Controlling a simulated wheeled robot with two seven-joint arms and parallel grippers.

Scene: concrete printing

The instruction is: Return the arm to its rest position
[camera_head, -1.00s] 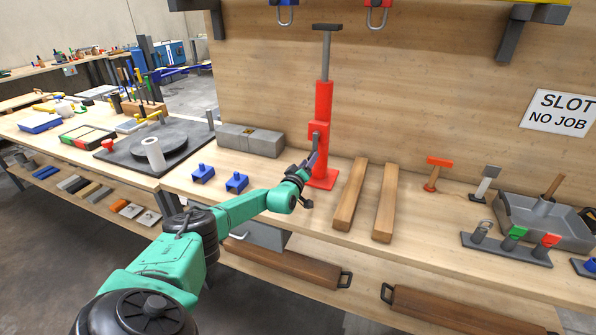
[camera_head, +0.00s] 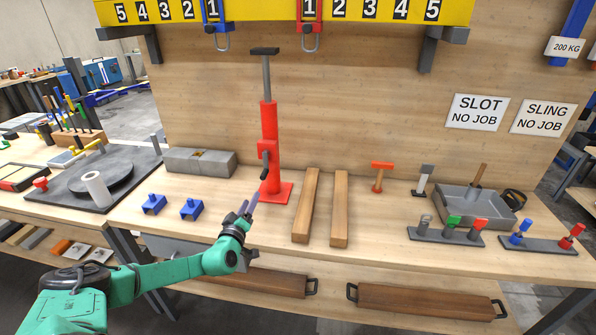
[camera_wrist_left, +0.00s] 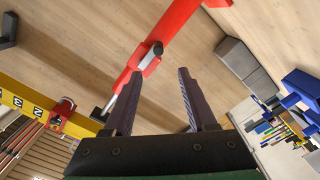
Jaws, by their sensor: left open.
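My left arm (camera_head: 170,272) is green and reaches in from the lower left of the head view. My left gripper (camera_head: 248,209) is open and empty, in front of the foot of the red jack (camera_head: 270,140) and apart from it. In the left wrist view, its two dark fingers (camera_wrist_left: 158,100) stand wide apart with nothing between them. The red jack (camera_wrist_left: 165,45) shows beyond the fingers there. My right gripper is not in view.
Two blue blocks (camera_head: 153,204) and a grey block (camera_head: 200,161) stand left of the jack. Two wooden bars (camera_head: 306,205) lie right of it. A grey tray (camera_head: 450,208) and tool racks (camera_head: 445,237) stand further right. A yellow numbered rail (camera_head: 275,12) hangs above.

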